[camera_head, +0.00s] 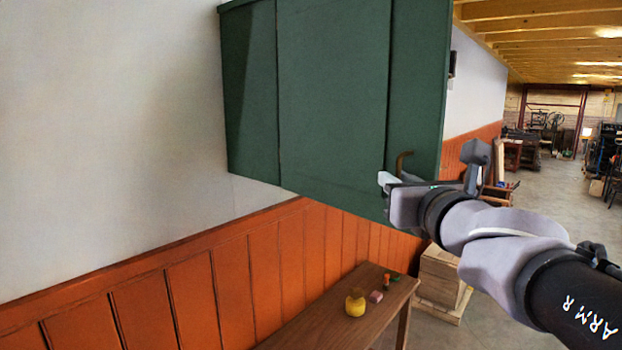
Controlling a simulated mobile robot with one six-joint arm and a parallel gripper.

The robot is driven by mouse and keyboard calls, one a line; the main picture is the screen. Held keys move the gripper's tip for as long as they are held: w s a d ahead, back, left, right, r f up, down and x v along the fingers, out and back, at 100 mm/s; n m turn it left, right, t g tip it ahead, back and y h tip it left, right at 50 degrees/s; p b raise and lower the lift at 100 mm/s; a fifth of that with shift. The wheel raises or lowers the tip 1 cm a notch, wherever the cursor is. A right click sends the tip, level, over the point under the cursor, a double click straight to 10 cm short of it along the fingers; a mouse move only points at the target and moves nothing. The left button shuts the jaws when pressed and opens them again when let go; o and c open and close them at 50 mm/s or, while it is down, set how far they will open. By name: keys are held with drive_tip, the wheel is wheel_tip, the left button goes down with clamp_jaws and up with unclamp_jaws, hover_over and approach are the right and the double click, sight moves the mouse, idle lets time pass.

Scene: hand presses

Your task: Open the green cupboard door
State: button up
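The green cupboard (250,100) hangs on the wall, and its front is split by an upright line. The wide green front panel (333,95) looks shut, with no gap into the inside showing. A brown, bent handle (402,160) stands out low on the front, near that line. My gripper (388,182) is at the lower right of the cupboard, just below the handle. I cannot tell whether it touches the handle or the front. Its fingers are seen from the side and partly hidden by its own body, so their opening does not show.
Below stands a wooden bench (315,318) with a yellow pot-like object (355,304), a pink block (376,297) and a small orange-and-green item (387,279). A wooden crate (440,272) is on the floor beyond it. Open floor lies to the right.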

drive_tip(key=s+d+p, duration=0.1)
drive_tip(key=s+p, duration=0.1)
drive_tip(key=s, duration=1.5)
drive_tip(key=shift+s+d, duration=0.15)
drive_tip(key=shift+d, duration=0.2)
drive_tip(key=s+a+f+n+g+y+b, duration=0.1)
drive_tip(key=a+f+n+g+b, duration=0.35)
drive_tip(key=f, duration=0.75)
drive_tip(key=s+a+f+n+g+y+b, duration=0.1)
drive_tip(key=a+f+n+b, duration=0.1)
drive_tip(key=f+n+b, duration=0.75)
drive_tip(key=s+a+f+n+g+y+b, duration=0.1)
drive_tip(key=a+f+n+g+b, duration=0.3)
drive_tip(key=f, duration=1)
drive_tip(key=s+d+f+n+g+h+b, duration=0.1)
drive_tip(key=s+f+n+b, duration=0.2)
drive_tip(key=f+n+b, duration=0.3)
drive_tip(key=s+d+f+n+g+h+b, duration=0.1)
drive_tip(key=s+f+n+b, duration=0.2)
drive_tip(key=f, duration=1.3)
drive_tip(key=n+b, duration=0.3)
drive_tip(key=shift+s+n+g+h+b, duration=0.15)
drive_tip(key=shift+n+g+h+b, duration=0.15)
drive_tip(key=shift+g+h+b, duration=0.1)
